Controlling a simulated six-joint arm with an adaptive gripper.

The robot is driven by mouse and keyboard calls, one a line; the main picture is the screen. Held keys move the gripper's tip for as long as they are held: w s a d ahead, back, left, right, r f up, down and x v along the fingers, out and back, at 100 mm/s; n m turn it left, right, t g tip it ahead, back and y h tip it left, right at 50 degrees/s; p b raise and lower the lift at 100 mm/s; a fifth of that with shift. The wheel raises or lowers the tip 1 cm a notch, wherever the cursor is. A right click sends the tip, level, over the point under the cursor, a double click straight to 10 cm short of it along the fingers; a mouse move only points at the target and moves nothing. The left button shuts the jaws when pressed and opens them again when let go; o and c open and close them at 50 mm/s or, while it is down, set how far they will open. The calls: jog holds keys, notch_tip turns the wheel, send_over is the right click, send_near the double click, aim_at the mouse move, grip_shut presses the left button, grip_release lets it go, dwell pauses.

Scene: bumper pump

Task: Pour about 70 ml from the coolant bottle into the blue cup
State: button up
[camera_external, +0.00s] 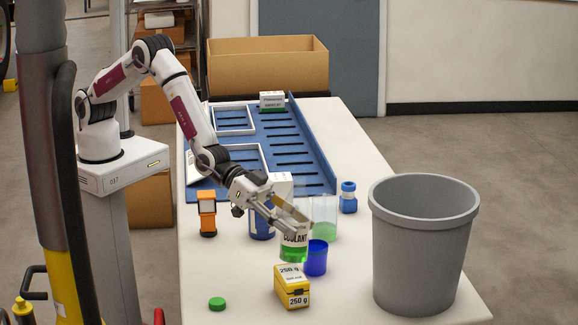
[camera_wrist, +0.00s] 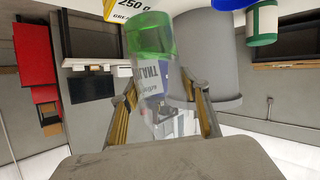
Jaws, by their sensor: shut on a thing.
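The coolant bottle (camera_external: 294,240) is clear, with a white COOLANT label and green liquid in its lower part. My gripper (camera_external: 290,219) is shut on its upper part. The bottle looks close to upright; whether its base touches the table is unclear. In the wrist view the bottle (camera_wrist: 150,45) is between both fingers (camera_wrist: 160,100), its green liquid at the picture's top. The blue cup (camera_external: 316,260) stands on the table just right of the bottle. A blue edge, probably the cup (camera_wrist: 228,3), shows at the wrist view's top. The cup's inside is hidden.
A green cap (camera_external: 217,303) and a yellow 250 g box (camera_external: 291,287) lie in front. A clear container with green liquid (camera_external: 325,217) stands behind the cup. A large grey bin (camera_external: 422,250) stands right. A blue can (camera_external: 262,224) and orange item (camera_external: 207,213) are left.

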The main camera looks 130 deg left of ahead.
aim_at(298, 248)
jog(key=shift+r+n+h, duration=0.15)
jog(key=shift+n+h, duration=0.45)
jog(key=shift+n, duration=0.3)
jog(key=shift+a+f+n+t+h, duration=0.15)
jog(key=shift+n+t+h, duration=0.45)
jog(key=shift+n, duration=0.6)
jog(key=d+f+n+h, duration=0.1)
jog(key=d+n+t, duration=0.1)
jog(key=n, duration=0.1)
jog(key=shift+w+f+h, duration=0.1)
jog(key=shift+f+h, duration=0.25)
jog(key=shift+h, duration=0.05)
jog(key=shift+d+f+n, duration=0.2)
jog(key=shift+f+n, duration=0.25)
jog(key=shift+n, duration=0.05)
jog(key=shift+d+f+n+t+h, duration=0.15)
jog(key=shift+f+n+t, duration=0.15)
jog(key=shift+f, duration=0.2)
jog(key=shift+d+f+n+t+h, duration=0.1)
jog(key=shift+f+n+t+h, duration=0.1)
jog(key=shift+f+n, duration=0.25)
jog(key=shift+a+r, duration=0.2)
jog(key=shift+a+n, duration=0.1)
jog(key=shift+n, duration=0.35)
jog(key=shift+a+t, duration=0.1)
jog(key=shift+t, duration=0.2)
jog(key=shift+r+n+t, duration=0.2)
jog(key=shift+n+t, duration=0.2)
jog(key=shift+n, duration=1)
